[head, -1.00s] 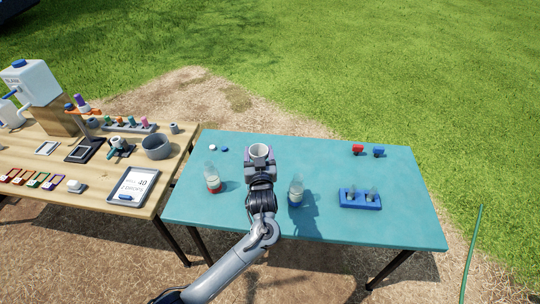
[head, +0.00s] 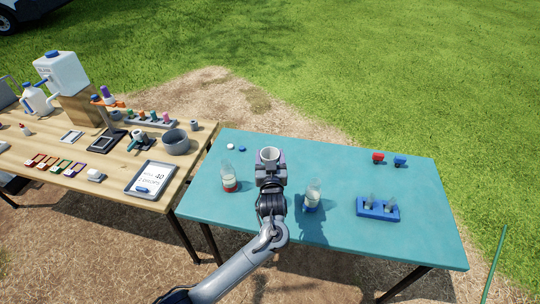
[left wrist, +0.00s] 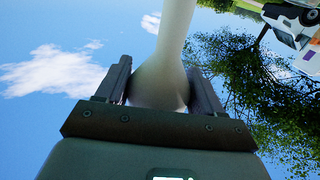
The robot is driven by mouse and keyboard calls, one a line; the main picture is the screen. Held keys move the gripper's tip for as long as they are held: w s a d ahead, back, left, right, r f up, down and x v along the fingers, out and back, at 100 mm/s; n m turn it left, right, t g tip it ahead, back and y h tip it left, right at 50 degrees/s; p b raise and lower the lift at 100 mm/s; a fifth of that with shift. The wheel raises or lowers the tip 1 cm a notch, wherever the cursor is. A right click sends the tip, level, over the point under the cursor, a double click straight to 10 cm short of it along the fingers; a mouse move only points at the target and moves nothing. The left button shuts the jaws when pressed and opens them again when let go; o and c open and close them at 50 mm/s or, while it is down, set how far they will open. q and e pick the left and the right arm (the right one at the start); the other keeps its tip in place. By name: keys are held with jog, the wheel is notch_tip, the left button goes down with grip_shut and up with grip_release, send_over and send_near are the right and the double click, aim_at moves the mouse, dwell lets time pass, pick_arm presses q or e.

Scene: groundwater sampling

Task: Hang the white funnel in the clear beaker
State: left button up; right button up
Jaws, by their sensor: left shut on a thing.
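The white funnel (head: 270,154) is in my left gripper (head: 270,166), with its round mouth facing up in the head view. In the left wrist view the gripper (left wrist: 160,92) is shut on the white funnel (left wrist: 164,76), with its narrow stem running to the top of the picture. In the head view the gripper and funnel appear over the teal table, between two clear bottles. I cannot pick out the clear beaker in either view. My right gripper is not in view.
A red-marked bottle (head: 229,178) and a blue-marked bottle (head: 312,196) flank my gripper on the teal table (head: 330,248). A blue rack (head: 378,209) stands right.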

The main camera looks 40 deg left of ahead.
pick_arm(q)
jog(key=shift+f+b, duration=1.45)
jog(key=shift+f, duration=1.7)
jog(key=shift+f, duration=0.25)
jog(key=shift+f+b, duration=0.55)
jog(key=shift+f, duration=0.3)
jog(key=shift+f+b, duration=0.5)
jog(key=shift+f, duration=0.25)
jog(key=shift+f+b, duration=0.5)
jog(key=shift+f, duration=0.3)
jog(key=shift+f+b, duration=0.55)
jog(key=shift+f, duration=0.3)
